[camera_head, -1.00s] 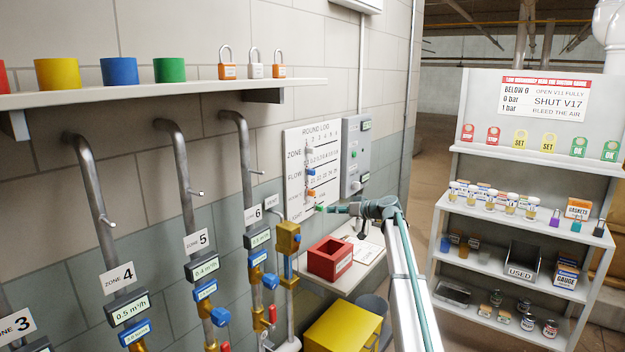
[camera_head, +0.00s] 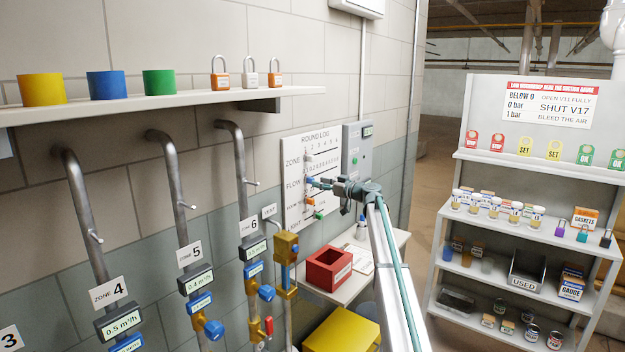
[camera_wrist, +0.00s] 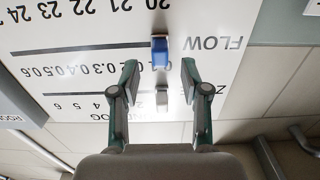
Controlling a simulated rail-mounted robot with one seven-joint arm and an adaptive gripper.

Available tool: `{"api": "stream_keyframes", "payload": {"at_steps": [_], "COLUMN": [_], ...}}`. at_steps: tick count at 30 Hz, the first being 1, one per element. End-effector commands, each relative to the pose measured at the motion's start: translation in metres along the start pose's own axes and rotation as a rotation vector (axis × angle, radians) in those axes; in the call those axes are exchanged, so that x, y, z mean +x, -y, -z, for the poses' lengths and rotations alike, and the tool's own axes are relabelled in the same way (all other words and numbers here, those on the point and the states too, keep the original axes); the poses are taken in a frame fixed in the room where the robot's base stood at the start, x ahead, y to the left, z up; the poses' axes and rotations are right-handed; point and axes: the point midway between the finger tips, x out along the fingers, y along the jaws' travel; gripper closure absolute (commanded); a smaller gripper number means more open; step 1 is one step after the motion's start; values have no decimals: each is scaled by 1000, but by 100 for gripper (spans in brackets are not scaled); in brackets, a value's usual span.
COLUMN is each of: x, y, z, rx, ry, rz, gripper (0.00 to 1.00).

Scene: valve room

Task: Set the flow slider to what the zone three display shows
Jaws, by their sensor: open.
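The flow slider is a blue block on the white round log board (camera_head: 296,215). In the wrist view, the blue slider (camera_wrist: 159,50) sits by the FLOW label, near the low end of its row; figures 0.2 to 0.6 run leftward, upside down. My gripper (camera_wrist: 159,78) is open and empty, one finger on each side, its tips around the slider's near end with gaps. In the head view my gripper (camera_head: 322,184) is at the board. The zone three plate (camera_head: 10,338) is cut off at the lower left; its display is out of view.
A grey zone slider (camera_wrist: 161,99) lies between my fingers, closer to the palm. Orange and green sliders sit lower on the board. A grey box (camera_head: 357,150) adjoins the board at right. A red bin (camera_head: 328,268) stands on the ledge below. Zone 4's display (camera_head: 122,320) reads 0.5 m³/h.

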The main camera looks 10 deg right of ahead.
Motion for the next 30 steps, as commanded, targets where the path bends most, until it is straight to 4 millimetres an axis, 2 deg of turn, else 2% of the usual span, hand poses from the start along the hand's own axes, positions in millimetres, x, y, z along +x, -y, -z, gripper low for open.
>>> {"api": "stream_keyframes", "payload": {"at_steps": [3, 7, 11, 18, 20, 27, 30], "x": [23, 38, 45, 46, 46, 45, 45], "y": [-1, -1, 0, 0, 0, 0, 0], "z": [2, 2, 1, 0, 0, 0, 0], "rx": [2, 2, 1, 1, 1, 1, 1], "ry": [0, 0, 0, 0, 0, 0, 0], "rz": [1, 0, 0, -1, 0, 0, 0], "gripper": [54, 54, 54, 54, 61, 100, 100]}}
